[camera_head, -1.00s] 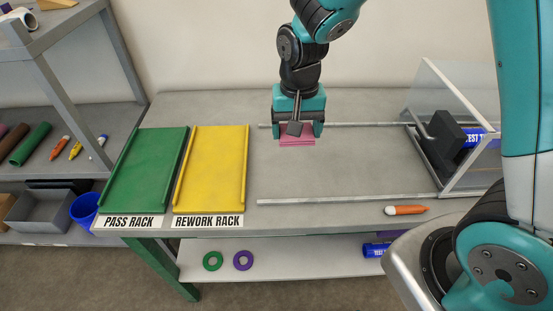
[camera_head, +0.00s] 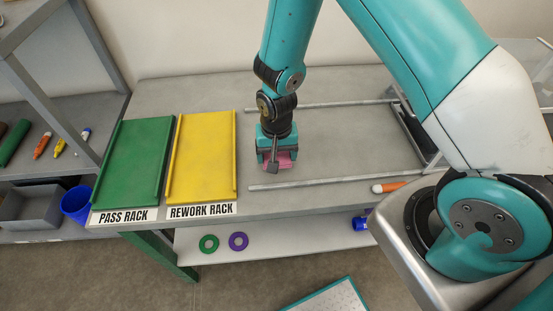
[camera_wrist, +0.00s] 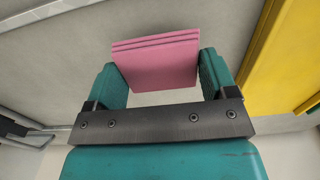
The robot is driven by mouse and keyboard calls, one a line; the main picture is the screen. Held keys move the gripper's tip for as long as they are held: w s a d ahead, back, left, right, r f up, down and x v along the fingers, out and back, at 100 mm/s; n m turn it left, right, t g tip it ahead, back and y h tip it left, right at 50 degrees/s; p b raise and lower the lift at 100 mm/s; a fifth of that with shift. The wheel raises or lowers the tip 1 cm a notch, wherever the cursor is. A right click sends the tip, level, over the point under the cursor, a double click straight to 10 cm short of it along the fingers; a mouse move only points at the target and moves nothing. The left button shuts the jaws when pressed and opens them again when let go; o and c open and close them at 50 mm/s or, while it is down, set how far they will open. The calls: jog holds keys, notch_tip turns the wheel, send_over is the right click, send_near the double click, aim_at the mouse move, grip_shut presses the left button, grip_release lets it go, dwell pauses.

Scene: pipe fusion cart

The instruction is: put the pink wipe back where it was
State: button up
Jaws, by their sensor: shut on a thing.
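The pink wipe (camera_head: 279,161) is a folded, layered pad. My gripper (camera_head: 276,163) is shut on it, over the grey table between the two metal rails. In the wrist view the pink wipe (camera_wrist: 158,60) sits between both teal fingers, its layered edge facing away from the palm. Whether the wipe touches the table cannot be told.
The yellow rework rack (camera_head: 203,158) lies left of my gripper, with the green pass rack (camera_head: 133,162) beyond it. The front rail (camera_head: 320,181) and back rail (camera_head: 335,105) run along the table. An orange marker (camera_head: 388,187) lies near the front edge. The table between the rails is mostly clear.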

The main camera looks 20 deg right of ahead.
jog(key=shift+f+p, duration=0.35)
jog(key=shift+f, duration=1.5)
jog(key=shift+f, duration=0.2)
jog(key=o, duration=0.8)
notch_tip(320, 180, up, 12)
jog(key=b, duration=0.3)
jog(key=s+a+r+n+y, duration=0.1)
jog(key=s+a+r+n, duration=0.1)
jog(key=s+r, duration=0.35)
jog(key=s+a+r+n+y, duration=0.2)
jog(key=r+n, duration=0.1)
jog(key=r, duration=0.5)
jog(key=shift+s+a+r+n+y+b, duration=0.1)
jog(key=shift+s+r+n+y+b, duration=0.2)
jog(key=shift+s+r+n, duration=1.15)
jog(key=shift+s+a+r+n+y+b, duration=0.1)
jog(key=shift+s+r+n+b, duration=0.4)
jog(key=shift+s, duration=1.8)
jog(key=shift+s+a+r+n+y+b, duration=0.1)
jog(key=shift+s+r+n+y+b, duration=0.1)
jog(key=shift+s+r+n, duration=1.25)
